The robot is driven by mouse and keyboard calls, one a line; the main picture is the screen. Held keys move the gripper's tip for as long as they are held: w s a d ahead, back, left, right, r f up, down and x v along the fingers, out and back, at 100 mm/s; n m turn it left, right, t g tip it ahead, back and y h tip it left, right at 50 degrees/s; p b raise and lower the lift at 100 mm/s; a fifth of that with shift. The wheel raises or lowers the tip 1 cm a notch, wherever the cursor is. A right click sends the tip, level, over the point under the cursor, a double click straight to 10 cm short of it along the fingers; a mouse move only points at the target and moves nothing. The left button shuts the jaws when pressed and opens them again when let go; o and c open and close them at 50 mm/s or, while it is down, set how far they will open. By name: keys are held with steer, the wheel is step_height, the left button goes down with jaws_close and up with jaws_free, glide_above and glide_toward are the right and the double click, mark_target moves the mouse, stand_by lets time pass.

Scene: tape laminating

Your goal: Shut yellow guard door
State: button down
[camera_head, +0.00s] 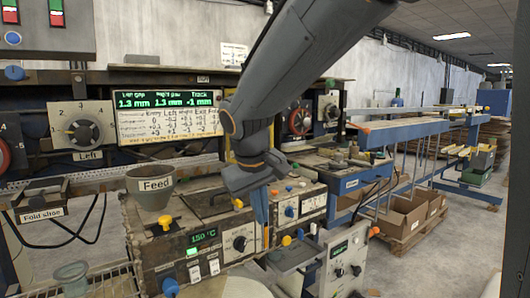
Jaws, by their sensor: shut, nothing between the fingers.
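My grey arm reaches down from the top right across the middle of the view. My gripper (261,222) points down in front of the laminating machine, with its narrow blue fingers together and nothing visible between them. A yellow panel (231,156), which looks like the yellow guard door, shows as a thin strip behind my arm, above the machine. My wrist and forearm hide most of it. I cannot tell how far it stands open, or whether my gripper touches the machine.
The machine (160,250) has a green 150 °C display, knobs and yellow buttons. A grey Feed funnel (151,187) stands at its left. A smaller control box (345,262) is at the right. A blue conveyor bench (400,132), cardboard boxes (405,217) and open floor lie further right.

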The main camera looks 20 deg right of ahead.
steer(key=w+a+r+t+h+p, duration=0.1)
steer(key=w+r, duration=0.1)
steer(key=r, duration=0.6)
steer(key=w+a+r+t, duration=0.1)
steer(key=w+r, duration=0.2)
steer(key=r, duration=0.5)
steer(key=w+d+f+p, duration=0.4)
steer(key=w+d+f, duration=0.2)
steer(key=f, duration=0.2)
steer(key=shift+w+d, duration=0.35)
steer(key=shift+d, duration=0.05)
steer(key=shift+d, duration=0.1)
